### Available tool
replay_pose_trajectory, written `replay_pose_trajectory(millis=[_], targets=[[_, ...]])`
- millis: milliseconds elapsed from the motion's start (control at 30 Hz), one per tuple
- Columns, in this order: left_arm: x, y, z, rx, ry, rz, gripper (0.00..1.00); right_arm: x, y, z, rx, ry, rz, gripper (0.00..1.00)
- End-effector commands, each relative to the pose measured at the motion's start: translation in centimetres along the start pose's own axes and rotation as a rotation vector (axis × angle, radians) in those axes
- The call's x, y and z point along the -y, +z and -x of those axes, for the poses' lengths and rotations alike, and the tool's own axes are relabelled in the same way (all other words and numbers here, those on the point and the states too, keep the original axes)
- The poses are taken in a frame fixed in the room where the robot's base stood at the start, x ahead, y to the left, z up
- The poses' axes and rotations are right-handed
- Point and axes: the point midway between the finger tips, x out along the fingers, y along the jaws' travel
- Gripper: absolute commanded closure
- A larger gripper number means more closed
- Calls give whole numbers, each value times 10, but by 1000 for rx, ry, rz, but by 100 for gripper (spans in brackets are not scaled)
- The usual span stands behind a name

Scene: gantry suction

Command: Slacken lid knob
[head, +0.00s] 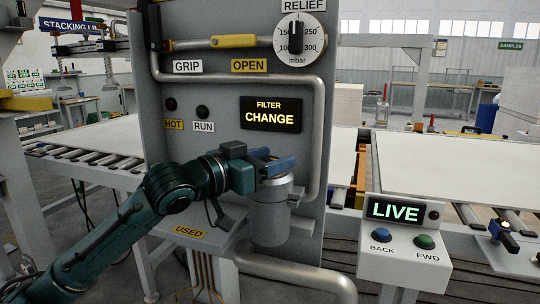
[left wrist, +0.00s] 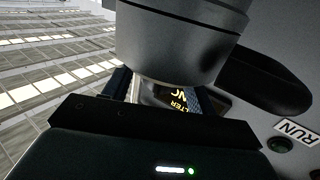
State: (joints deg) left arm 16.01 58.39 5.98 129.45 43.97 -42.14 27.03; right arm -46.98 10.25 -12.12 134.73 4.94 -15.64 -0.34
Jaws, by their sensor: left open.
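The grey filter canister (head: 270,217) stands upright in front of the grey panel, and its rounded top end fills the upper part of the left wrist view (left wrist: 175,45). My left gripper (head: 278,167) is at the top of the canister, with its blue fingers just over the lid. In the left wrist view the fingers (left wrist: 162,92) stand apart, with part of the yellow filter sign showing between them. The lid knob is not clearly visible; the gripper and lid hide that spot. I cannot tell whether the fingers touch anything. My right gripper is not in view.
The panel (head: 222,120) carries a lit "FILTER CHANGE" sign (head: 270,115), a RELIEF dial (head: 299,40) and a yellow-sleeved lever (head: 233,41). A grey pipe (head: 318,130) bends down close to the canister's right. A USED shelf (head: 190,232) lies left; a LIVE control box (head: 403,240) stands right.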

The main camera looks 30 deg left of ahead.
Motion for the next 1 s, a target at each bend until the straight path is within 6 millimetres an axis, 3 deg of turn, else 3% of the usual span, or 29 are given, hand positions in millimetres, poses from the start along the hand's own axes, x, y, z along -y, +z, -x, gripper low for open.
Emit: replay_pose_trajectory(millis=[300,833,1000], targets=[[0,0,-2,-1,0,-1,43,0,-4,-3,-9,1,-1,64],[0,0,-2,0,0,-1,85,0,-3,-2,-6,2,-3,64],[0,0,-2,0,-6,0,87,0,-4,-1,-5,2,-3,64]])
